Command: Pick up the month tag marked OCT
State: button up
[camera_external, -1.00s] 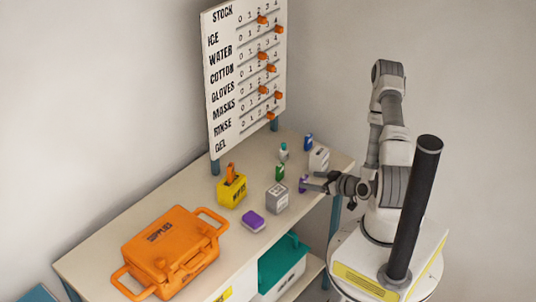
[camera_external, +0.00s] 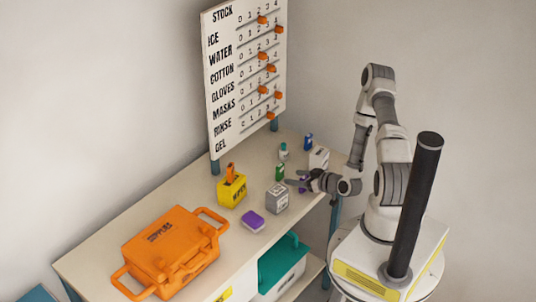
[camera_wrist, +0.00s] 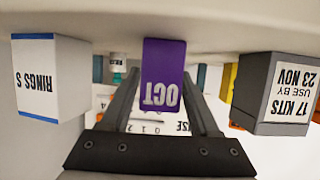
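The purple OCT tag (camera_wrist: 163,75) stands in the middle of the wrist view, its white letters upside down in the picture. In the external view the tag (camera_external: 302,186) is mostly hidden by my gripper (camera_external: 297,182), at the right part of the bench. In the wrist view my gripper (camera_wrist: 163,92) has its two dark fingers apart, one on each side of the tag. The fingertips are close to the tag's sides; I cannot tell whether they touch it. The tag still appears to rest on the bench.
A grey box marked 17 KITS (camera_wrist: 275,95) and a white box marked RINGS (camera_wrist: 50,80) flank the tag. A green item (camera_external: 280,172) stands near my gripper. A yellow wipes box (camera_external: 231,190), purple block (camera_external: 253,219) and orange case (camera_external: 170,250) lie further left. The stock board (camera_external: 245,75) stands behind.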

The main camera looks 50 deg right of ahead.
grip_shut()
